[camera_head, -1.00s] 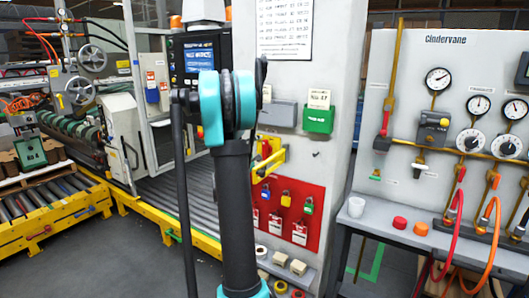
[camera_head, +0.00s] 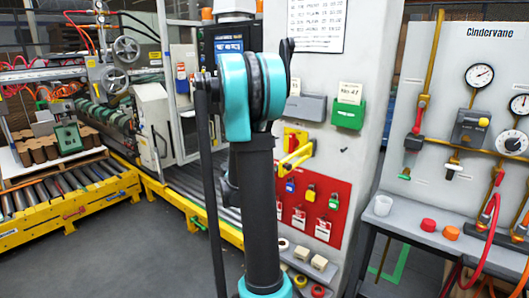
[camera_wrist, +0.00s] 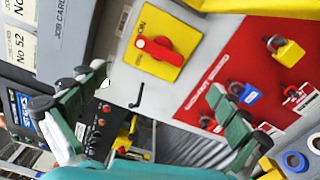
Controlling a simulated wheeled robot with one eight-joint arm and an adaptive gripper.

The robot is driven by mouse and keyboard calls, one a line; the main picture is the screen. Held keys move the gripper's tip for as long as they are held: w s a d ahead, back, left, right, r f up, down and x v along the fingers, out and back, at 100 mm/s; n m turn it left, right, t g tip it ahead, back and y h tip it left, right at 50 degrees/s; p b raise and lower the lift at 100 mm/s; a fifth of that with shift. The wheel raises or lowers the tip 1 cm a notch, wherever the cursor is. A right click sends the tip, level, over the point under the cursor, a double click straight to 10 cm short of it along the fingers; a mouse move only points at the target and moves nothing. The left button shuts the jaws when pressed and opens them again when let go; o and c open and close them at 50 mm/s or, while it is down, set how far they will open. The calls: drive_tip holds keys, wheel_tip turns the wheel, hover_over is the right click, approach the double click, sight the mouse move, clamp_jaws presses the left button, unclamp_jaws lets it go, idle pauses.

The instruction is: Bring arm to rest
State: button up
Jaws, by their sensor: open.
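My arm (camera_head: 259,190) stands upright in the middle of the head view, black with teal joints. My gripper (camera_wrist: 155,88) shows in the wrist view with its two green and black fingers spread wide. Nothing is between them. Beyond the fingers is a grey panel with a yellow switch plate and red rotary handle (camera_wrist: 155,50). The red lockout board (camera_wrist: 240,80) with padlocks is behind the right finger. In the head view the gripper is hidden behind my arm or too unclear to make out.
A grey wall panel with a green card holder (camera_head: 347,115) and a red padlock board (camera_head: 313,208) stands close behind my arm. At right is a gauge bench (camera_head: 410,213) with hoses. At left is a yellow-framed roller conveyor (camera_head: 70,208). Grey floor (camera_head: 130,262) is clear at front left.

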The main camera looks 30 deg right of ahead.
drive_tip(key=s+a+f+m+g+y, duration=0.1)
drive_tip(key=s+a+f+y, duration=0.4)
drive_tip(key=a, duration=0.6)
drive_tip(key=s+a+f+m+y, duration=0.4)
drive_tip(key=s+a+f+y, duration=0.2)
drive_tip(key=s+a+f, duration=0.3)
drive_tip(key=s+a+f+m+g+y, duration=0.1)
drive_tip(key=s+a+f+y, duration=0.4)
drive_tip(key=s+a, duration=0.5)
drive_tip(key=a+f+m, duration=0.1)
drive_tip(key=a+f, duration=0.1)
drive_tip(key=a, duration=0.1)
drive_tip(key=shift+g+y, duration=0.3)
drive_tip(key=shift+w+f, duration=0.1)
drive_tip(key=shift+c, duration=0.2)
